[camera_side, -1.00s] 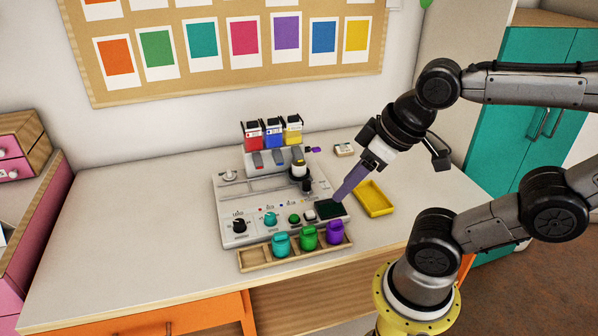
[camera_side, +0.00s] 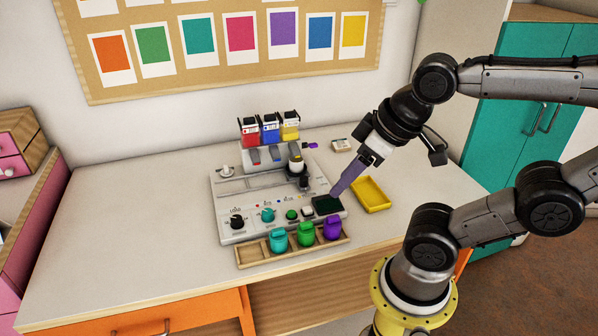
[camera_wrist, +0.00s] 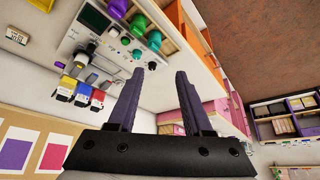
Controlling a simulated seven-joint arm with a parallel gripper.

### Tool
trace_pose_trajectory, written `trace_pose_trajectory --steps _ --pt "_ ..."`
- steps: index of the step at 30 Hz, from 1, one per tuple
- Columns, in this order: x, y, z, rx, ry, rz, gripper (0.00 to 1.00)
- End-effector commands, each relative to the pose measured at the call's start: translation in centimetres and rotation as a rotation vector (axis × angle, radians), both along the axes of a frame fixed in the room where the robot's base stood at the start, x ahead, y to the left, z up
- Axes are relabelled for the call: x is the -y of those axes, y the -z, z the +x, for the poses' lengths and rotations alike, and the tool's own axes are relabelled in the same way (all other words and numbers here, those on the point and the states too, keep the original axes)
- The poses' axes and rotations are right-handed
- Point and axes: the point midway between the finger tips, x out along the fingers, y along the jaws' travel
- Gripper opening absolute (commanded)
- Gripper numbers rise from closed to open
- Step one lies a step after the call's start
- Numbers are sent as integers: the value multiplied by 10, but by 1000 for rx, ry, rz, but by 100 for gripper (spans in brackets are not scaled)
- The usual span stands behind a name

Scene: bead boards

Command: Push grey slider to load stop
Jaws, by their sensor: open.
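The bead machine (camera_side: 232,207) is a light grey panel with a long slot (camera_side: 252,183) across its middle. I cannot clearly pick out the grey slider; small grey tabs (camera_side: 254,157) show below the cartridges. My gripper (camera_side: 337,193) is above the panel's right edge, beside the dark green screen (camera_side: 326,204), with its purple fingers pointing down and left. In the wrist view my gripper (camera_wrist: 159,74) has its fingers apart with nothing between them.
Red, blue and yellow cartridges (camera_side: 269,130) stand behind the panel. A wooden tray (camera_side: 250,257) in front holds teal, green and purple pots. A yellow tray (camera_side: 371,194) lies to the right. The table's left side (camera_side: 120,220) is clear.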

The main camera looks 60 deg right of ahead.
Motion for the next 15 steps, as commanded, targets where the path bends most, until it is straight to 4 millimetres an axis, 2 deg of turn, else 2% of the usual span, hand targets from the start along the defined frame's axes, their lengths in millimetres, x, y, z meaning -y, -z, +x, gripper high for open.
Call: trace_pose_trajectory --steps 5,7,9,15 --pt "0 0 -1 -5 -42 -23 62" --pt "0 -13 4 16 -93 -51 62" --pt "1 -28 18 17 -144 -83 62" --pt "19 -51 63 -45 -197 -141 62"
